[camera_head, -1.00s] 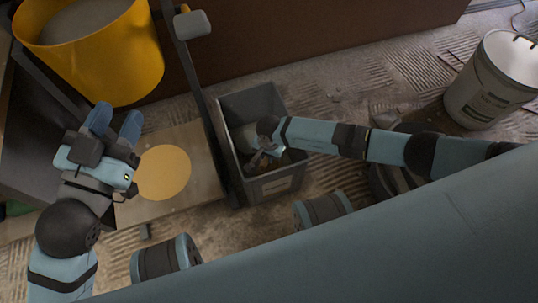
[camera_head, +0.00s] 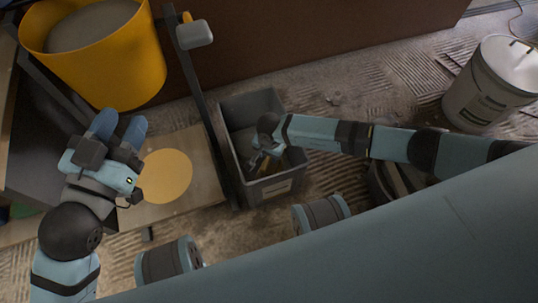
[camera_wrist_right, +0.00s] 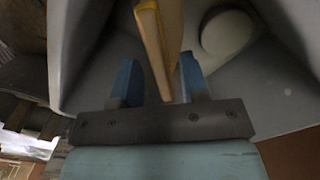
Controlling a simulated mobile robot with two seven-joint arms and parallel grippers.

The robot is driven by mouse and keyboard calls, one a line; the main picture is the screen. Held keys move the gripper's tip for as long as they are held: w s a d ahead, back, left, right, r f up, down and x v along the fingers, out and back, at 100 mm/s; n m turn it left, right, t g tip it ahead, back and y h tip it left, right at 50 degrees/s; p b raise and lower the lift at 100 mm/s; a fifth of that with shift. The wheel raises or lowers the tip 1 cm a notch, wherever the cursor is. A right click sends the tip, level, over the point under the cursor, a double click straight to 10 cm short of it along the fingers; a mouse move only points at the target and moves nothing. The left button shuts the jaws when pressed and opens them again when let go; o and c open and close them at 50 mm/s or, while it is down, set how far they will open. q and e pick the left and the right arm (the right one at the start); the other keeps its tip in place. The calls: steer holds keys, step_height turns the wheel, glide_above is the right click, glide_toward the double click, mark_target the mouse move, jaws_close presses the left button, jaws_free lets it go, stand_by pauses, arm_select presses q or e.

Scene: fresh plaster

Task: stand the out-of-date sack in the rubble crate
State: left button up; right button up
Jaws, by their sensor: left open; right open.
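A grey crate (camera_head: 228,152) with a pale label on its near wall stands on the floor in the middle of the head view. My right gripper (camera_head: 262,163) reaches down into it, open. In the right wrist view, a tan slab with a yellow edge (camera_wrist_right: 160,45) stands between the open fingers (camera_wrist_right: 160,83); I cannot tell whether they touch it. Grey walls and a pale round shape (camera_wrist_right: 227,33) lie around it. I cannot make out a sack or a date. My left gripper (camera_head: 118,128) is open and empty, above the board at the left.
A yellow tub (camera_head: 105,65) of grey material stands at back left. A board with a yellow disc (camera_head: 165,175) lies beside the crate, with a dark upright post (camera_head: 197,95) between. A white bucket (camera_head: 487,90) stands at right. A dark container (camera_head: 385,188) is partly hidden under my right arm.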

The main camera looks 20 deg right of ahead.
arm_select(q)
steer(key=s+n+p, duration=0.1)
steer(key=d+f+n+g+p, duration=0.1)
steer(key=s+n+p, duration=0.1)
steer(key=shift+s+d+f+g+y+p, duration=0.15)
steer(key=shift+s+d+g+y+p, duration=0.15)
steer(key=shift+s+g, duration=0.1)
arm_select(e)
step_height(320, 180, up, 9)
